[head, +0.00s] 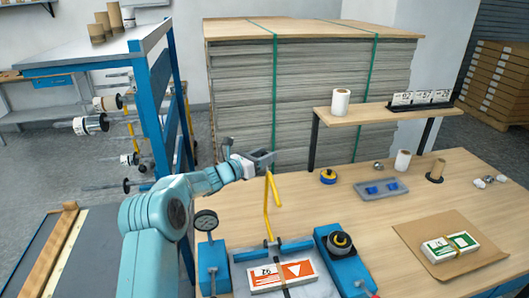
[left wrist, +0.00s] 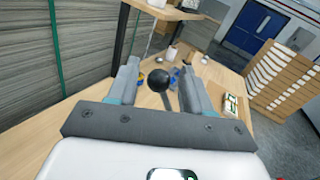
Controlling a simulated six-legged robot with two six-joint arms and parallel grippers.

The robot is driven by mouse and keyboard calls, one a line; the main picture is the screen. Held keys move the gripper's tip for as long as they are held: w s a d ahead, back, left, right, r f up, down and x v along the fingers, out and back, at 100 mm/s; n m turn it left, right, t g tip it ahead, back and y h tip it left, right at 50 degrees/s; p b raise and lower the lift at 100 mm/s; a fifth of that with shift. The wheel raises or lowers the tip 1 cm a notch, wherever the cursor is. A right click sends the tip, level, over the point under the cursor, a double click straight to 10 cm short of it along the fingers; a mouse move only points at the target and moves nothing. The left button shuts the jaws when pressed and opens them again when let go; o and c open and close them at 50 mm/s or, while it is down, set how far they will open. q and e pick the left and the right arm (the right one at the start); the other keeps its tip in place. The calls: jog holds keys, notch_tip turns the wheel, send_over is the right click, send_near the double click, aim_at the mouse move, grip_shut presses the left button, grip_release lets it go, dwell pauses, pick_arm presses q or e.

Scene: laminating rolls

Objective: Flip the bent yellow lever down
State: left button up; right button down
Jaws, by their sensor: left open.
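The bent yellow lever (head: 267,220) stands up from the blue-and-grey device at the front middle of the table in the head view. Its upper end reaches my left gripper (head: 264,158). In the left wrist view, a black ball knob (left wrist: 158,80) shows between the two spread fingers of my left gripper (left wrist: 160,74). The knob looks like the lever's end, but its join to the lever is hidden. My left gripper is open, and I cannot tell whether a finger touches the knob. My right gripper is not in view.
An orange-and-white box (head: 283,275) lies on the device below the lever. A blue unit with a black knob (head: 341,243) stands to its right. A raised wooden shelf (head: 375,114) and a tall grey sheet stack (head: 300,90) stand behind.

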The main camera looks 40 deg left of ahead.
aim_at(280, 205)
pick_arm(q)
jog(key=shift+w, duration=0.1)
grip_shut()
jog(key=s+d+m+b, duration=0.2)
jog(key=s+d+b, duration=0.1)
jog(key=b, duration=0.6)
jog(key=s+d+r+m+t+h+b, duration=0.1)
jog(key=s+d+b, duration=0.3)
jog(key=b, duration=0.5)
jog(key=s+d+m+t+h+b, duration=0.1)
jog(key=s+d+m+b, duration=0.2)
jog(key=d+b, duration=0.3)
jog(key=shift+s+d+r+m+b, duration=0.25)
jog(key=shift+s+d+m+b, duration=0.2)
jog(key=shift+b, duration=1.65)
jog(key=shift+s+d+r+m+t+b, duration=0.15)
jog(key=shift+s+d+m+t+b, duration=0.2)
jog(key=shift+b, duration=0.25)
grip_release()
jog(key=b+v, duration=0.2)
jog(key=v, duration=1.4)
jog(key=shift+s+a, duration=0.15)
jog(key=shift+s, duration=0.05)
